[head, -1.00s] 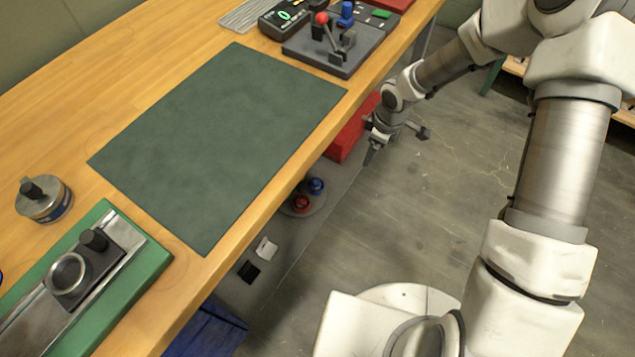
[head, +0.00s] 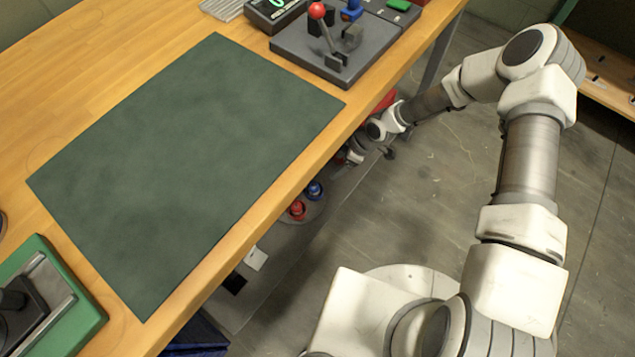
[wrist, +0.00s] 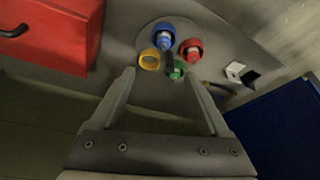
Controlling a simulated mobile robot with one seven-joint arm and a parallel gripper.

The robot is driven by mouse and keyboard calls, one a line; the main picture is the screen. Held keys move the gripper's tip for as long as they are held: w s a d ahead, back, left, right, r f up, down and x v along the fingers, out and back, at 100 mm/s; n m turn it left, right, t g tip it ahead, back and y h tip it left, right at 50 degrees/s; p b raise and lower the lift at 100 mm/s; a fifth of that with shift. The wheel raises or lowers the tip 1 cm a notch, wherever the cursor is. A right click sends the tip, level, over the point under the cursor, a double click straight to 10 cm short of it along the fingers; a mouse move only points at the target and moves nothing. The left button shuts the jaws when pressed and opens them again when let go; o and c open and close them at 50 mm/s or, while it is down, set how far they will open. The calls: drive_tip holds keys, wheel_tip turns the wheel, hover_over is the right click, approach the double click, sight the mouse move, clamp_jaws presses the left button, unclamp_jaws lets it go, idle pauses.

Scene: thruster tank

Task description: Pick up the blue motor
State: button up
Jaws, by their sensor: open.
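The blue motor (wrist: 163,38) stands on a round grey tray under the bench, at the tray's far side in the wrist view. It also shows in the head view (head: 315,190), just past the bench's front edge. My gripper (wrist: 160,74) is open and empty, its fingers pointing toward the tray. The blue motor lies ahead of the fingertips, roughly in line with the gap between them, and is not between them. In the head view my gripper (head: 352,157) is beside the bench edge, partly hidden.
A red motor (wrist: 191,48), a yellow ring-like part (wrist: 149,60) and a green part (wrist: 177,70) share the tray. A red drawer box (wrist: 55,35) is at left, a dark blue bin (wrist: 280,130) at right. The wooden bench top (head: 200,270) overhangs the tray.

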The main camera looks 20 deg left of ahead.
drive_tip(key=b, duration=0.5)
hover_over(315, 186)
drive_tip(key=w+d, duration=0.1)
drive_tip(key=d, duration=0.1)
wheel_tip(315, 186, down, 11)
drive_tip(key=shift+d+f, duration=0.15)
drive_tip(key=x, duration=0.1)
drive_tip(key=b+x, duration=0.1)
drive_tip(key=x, duration=0.1)
drive_tip(key=b+x, duration=0.1)
drive_tip(key=shift+s+f, duration=0.25)
drive_tip(key=shift+s, duration=0.15)
drive_tip(key=shift+a+f, duration=0.25)
drive_tip(key=shift+f, duration=0.05)
clamp_jaws()
